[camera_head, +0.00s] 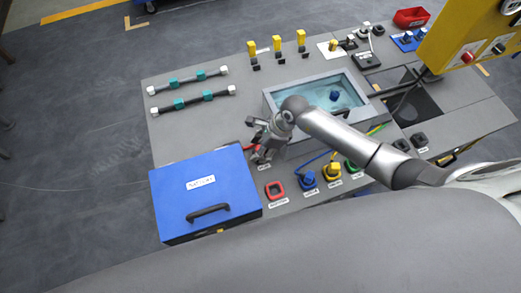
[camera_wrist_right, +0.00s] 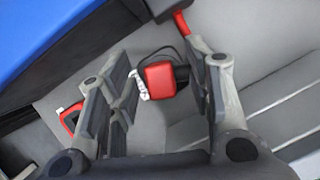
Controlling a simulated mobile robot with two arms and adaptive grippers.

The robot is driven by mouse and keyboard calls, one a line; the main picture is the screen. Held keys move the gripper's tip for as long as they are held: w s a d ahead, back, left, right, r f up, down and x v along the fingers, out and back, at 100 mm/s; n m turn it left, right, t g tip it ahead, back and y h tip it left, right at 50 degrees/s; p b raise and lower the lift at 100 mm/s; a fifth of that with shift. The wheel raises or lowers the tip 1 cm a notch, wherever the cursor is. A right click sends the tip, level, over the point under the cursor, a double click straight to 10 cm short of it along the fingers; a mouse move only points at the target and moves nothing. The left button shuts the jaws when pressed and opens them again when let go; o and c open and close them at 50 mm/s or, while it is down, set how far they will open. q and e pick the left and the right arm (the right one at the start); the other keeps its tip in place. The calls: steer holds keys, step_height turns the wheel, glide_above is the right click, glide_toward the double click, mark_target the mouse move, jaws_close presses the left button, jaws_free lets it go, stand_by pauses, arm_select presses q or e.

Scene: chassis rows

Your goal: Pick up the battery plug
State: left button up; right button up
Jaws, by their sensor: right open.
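A red plug (camera_wrist_right: 160,80) with a dark part behind it and a small white label at its side lies between my right gripper's fingers in the right wrist view. It looks like the battery plug, but the label is too small to read. My right gripper (camera_wrist_right: 162,92) is open, with one finger on each side of the plug, and I see no clear grip on it. In the head view the right gripper (camera_head: 259,156) points down beside the blue box and largely hides the plug. My left gripper is not in view.
The blue box (camera_head: 180,205) with a black handle stands close left of the right gripper. A red square frame (camera_head: 275,190), blue plug (camera_head: 308,180), yellow plug (camera_head: 333,172) and green piece (camera_head: 352,166) line the front edge. A blue-lit tray (camera_head: 268,97) lies behind.

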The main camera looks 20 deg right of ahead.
jaws_close()
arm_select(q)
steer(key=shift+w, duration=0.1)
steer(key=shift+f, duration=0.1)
arm_select(e)
steer(key=shift+r, duration=0.2)
